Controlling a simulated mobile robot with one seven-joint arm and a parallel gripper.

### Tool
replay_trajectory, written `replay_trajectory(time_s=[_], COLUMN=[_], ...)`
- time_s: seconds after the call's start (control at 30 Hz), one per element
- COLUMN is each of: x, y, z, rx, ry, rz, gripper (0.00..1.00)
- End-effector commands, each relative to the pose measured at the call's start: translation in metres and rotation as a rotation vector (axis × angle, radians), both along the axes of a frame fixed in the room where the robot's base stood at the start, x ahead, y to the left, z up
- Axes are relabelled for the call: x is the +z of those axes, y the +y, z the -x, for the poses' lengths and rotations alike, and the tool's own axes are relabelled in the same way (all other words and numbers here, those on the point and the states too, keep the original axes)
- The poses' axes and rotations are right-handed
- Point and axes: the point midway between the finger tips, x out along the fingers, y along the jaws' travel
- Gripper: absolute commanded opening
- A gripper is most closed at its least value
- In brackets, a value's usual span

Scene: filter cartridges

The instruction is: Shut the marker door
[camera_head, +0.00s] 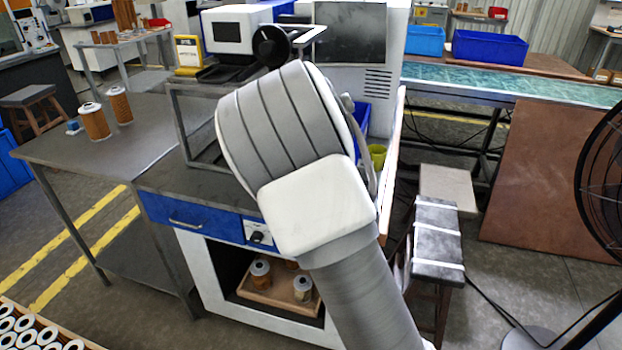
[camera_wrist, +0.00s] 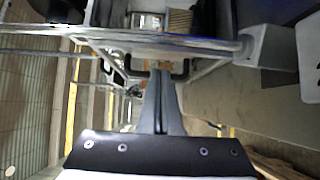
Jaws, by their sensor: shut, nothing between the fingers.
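The marker (camera_head: 237,28), a white and black machine with a small screen, stands on the dark bench behind my arm. A grey metal frame (camera_head: 179,125), which looks like part of its door or guard, stands in front of it. My arm hides much of it, so I cannot tell how far the door is open. In the wrist view a metal bar (camera_wrist: 130,38) crosses the picture, with a black bow-shaped handle (camera_wrist: 184,70) below it. My gripper (camera_wrist: 160,72) is shut and empty, its tips overlapping the handle in the picture. I cannot tell whether they touch.
Two orange-brown filter cartridges (camera_head: 95,121) stand on the left table. A tray (camera_head: 275,297) with several cartridges sits on the shelf under the bench. A black stool (camera_head: 438,240) and a fan (camera_head: 603,165) stand to the right. Floor shows between them.

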Motion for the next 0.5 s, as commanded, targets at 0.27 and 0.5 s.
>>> replay_trajectory(time_s=[0.27, 0.5], x=[0.001, 0.0], y=[-0.032, -0.053], z=[0.054, 0.09], rx=[-0.002, -0.001], ry=[0.002, 0.001], rz=[-0.003, -0.001], gripper=[0.0, 0.0])
